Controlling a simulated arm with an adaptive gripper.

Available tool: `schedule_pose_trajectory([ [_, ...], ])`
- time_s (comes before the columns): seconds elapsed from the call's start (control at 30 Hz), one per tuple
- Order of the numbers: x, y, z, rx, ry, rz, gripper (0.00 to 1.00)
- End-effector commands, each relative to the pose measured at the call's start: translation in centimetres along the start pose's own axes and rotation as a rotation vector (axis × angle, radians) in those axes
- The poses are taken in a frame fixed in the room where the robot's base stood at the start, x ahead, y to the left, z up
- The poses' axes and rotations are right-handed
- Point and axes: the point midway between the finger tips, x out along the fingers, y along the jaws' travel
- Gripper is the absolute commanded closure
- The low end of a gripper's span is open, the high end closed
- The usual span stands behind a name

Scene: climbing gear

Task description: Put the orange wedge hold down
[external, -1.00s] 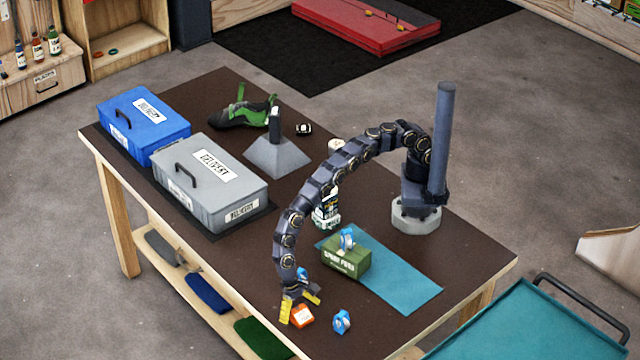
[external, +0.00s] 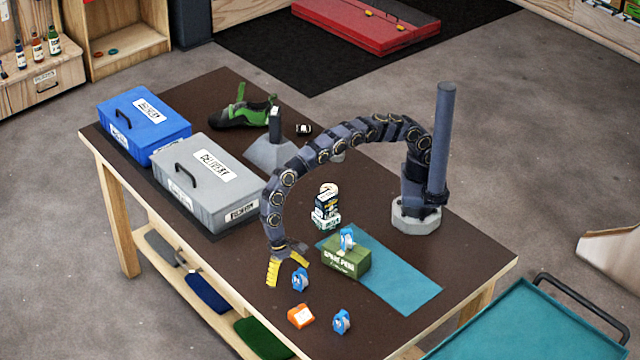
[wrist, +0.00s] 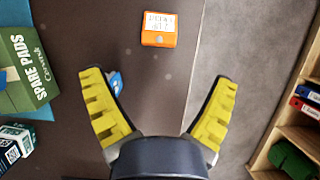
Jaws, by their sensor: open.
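The orange wedge hold (external: 301,316) lies on the dark table near its front edge, with a white label on it. In the wrist view it (wrist: 158,26) is ahead of my gripper, apart from the fingers. My gripper (external: 286,268) has yellow fingers spread wide with nothing between them. It also shows open and empty in the wrist view (wrist: 165,108). It is above the table, up and left of the orange wedge in the external view.
Blue holds (external: 300,279) (external: 341,321) lie near the orange one, and another (external: 347,239) sits on the green spare pads box (external: 346,262). A teal mat (external: 400,285) lies to the right. Grey (external: 240,200) and blue boxes (external: 170,128) stand at the left.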

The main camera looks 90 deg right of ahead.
Motion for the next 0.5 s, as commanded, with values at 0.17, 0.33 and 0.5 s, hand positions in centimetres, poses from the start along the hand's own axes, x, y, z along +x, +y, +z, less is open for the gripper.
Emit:
schedule_pose_trajectory([
  [0.17, -0.8, 0.2, -0.6, -0.006, 0.012, -0.003, 0.13],
  [0.33, -6.4, 2.7, -4.2, -0.056, 0.085, -0.013, 0.13],
  [0.5, -14.0, 8.7, -8.4, -0.139, 0.175, 0.002, 0.13],
])
